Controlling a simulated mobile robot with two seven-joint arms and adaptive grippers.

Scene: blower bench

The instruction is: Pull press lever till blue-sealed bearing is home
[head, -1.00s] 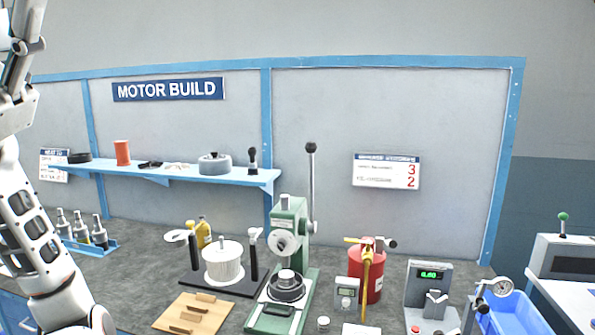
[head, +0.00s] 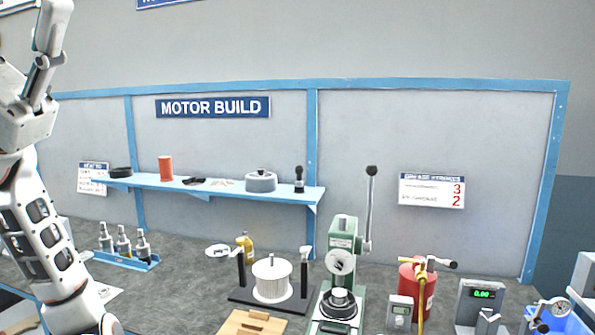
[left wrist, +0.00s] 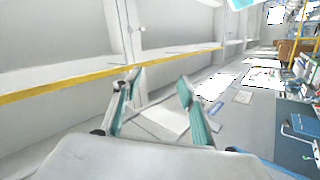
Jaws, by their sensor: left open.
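The green arbor press (head: 343,240) stands on the bench right of centre in the head view. Its press lever (head: 370,205) points up, with a black knob (head: 371,171) at the top. A dark round part (head: 338,302) with a light centre sits on the press bed under the ram. I cannot make out a blue seal. My left arm rises at the left edge, well away from the press. In the left wrist view my left gripper (left wrist: 155,95) is open and empty, its two teal-padded fingers apart. My right gripper is not in view.
A white-wound stator (head: 272,281) on a dark stand and a wooden board (head: 252,324) are left of the press. A red grease can (head: 414,285) and a display unit (head: 480,300) are right of it. A shelf (head: 230,190) runs above the bench.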

